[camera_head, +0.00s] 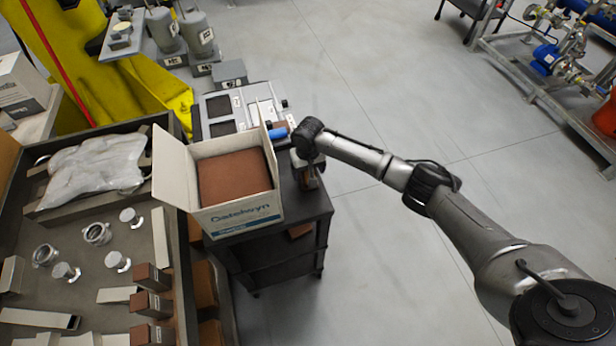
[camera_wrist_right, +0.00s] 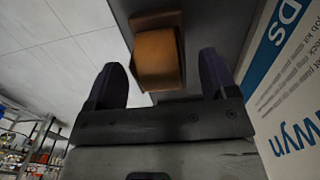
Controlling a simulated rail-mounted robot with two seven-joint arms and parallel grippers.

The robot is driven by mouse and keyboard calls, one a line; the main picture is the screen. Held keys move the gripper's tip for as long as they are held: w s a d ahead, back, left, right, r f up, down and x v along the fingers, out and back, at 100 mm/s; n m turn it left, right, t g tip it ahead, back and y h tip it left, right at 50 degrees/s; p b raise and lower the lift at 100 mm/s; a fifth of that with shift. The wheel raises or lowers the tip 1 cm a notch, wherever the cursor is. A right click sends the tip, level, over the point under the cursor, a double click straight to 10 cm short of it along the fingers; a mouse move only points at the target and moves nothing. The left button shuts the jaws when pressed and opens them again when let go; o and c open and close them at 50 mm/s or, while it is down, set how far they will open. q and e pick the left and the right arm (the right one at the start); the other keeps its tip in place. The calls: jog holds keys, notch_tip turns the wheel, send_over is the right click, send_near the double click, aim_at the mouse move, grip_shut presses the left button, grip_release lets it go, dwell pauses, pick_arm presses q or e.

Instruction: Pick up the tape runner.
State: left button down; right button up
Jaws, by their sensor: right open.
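My right gripper (camera_head: 309,180) is at the right side of the open carton, over the dark cart's edge, largely covered by my wrist in the head view. In the right wrist view its two dark fingers stand apart, and an orange-brown curved piece (camera_wrist_right: 158,60) shows between and beyond their tips, at a dark surface. This looks like the tape runner, but I cannot be sure. No contact with the fingers is clear. A blue item (camera_head: 278,133) lies behind the carton, near my wrist. My left gripper is not in view.
The white carton (camera_head: 240,217) holding a brown block stands on the dark cart (camera_head: 315,213), close beside my right gripper. A grey tray of fittings (camera_head: 160,240) is at left. A grey device (camera_head: 222,128) is behind the carton.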

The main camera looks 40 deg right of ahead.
jog(key=c, duration=1.1)
jog(key=shift+r, duration=0.15)
jog(key=shift+r, duration=0.2)
notch_tip(320, 180, up, 4)
jog(key=shift+f+p, duration=0.15)
jog(key=shift+p, duration=0.2)
jog(key=s+d+r, duration=0.1)
jog(key=s+r, duration=0.1)
jog(key=s, duration=0.1)
jog(key=s+d+r+p, duration=0.1)
jog(key=s+d+r, duration=0.1)
jog(key=s, duration=0.2)
jog(key=s+d+r, duration=0.1)
jog(key=s+r, duration=0.1)
jog(key=s, duration=0.1)
jog(key=shift+s+d+r+p, duration=0.2)
jog(key=shift+s+r+p, duration=0.1)
jog(key=shift+s+r, duration=0.1)
